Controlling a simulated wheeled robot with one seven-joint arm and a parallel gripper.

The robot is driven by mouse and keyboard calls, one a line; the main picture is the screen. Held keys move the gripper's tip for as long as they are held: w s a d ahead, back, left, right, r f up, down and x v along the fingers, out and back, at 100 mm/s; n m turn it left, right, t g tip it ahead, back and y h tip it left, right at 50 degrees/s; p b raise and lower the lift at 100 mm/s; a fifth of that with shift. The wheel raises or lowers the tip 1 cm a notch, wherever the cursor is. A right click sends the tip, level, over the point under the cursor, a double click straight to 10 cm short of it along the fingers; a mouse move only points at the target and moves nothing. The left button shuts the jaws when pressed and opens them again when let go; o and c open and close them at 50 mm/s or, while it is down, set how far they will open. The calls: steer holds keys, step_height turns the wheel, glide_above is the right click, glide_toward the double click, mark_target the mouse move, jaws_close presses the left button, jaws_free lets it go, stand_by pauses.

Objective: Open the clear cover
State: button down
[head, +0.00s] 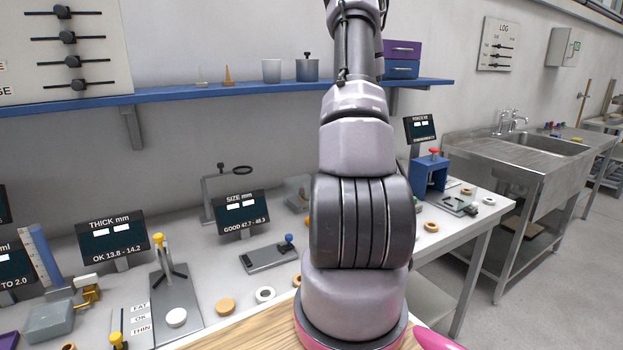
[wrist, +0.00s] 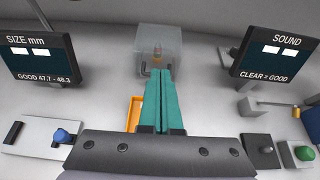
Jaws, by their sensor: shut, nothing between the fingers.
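The clear cover (wrist: 172,38) is a see-through grey box against the back wall, straight ahead in the wrist view. A small reddish and tan thing shows faintly inside it. In the head view, a pale box that looks like the same cover (head: 296,190) is partly hidden behind my arm. My gripper (wrist: 161,74) has teal fingers pressed together with nothing between them. The fingertips point at the cover and overlap its lower front in the picture; I cannot tell whether they touch it. The gripper is hidden in the head view.
The SIZE display (wrist: 38,58) stands left of the cover and the SOUND display (wrist: 277,55) stands right. An orange tray (wrist: 134,113) lies beside the fingers on the left. A gauge with a blue knob (wrist: 62,136) is at lower left. A brass-tipped device (wrist: 270,106) is at right.

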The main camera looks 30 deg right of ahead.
steer(key=w+f, duration=0.2)
steer(key=w, duration=1)
steer(key=shift+w+d+f, duration=0.3)
steer(key=shift+w+f, duration=0.05)
stand_by(0.9)
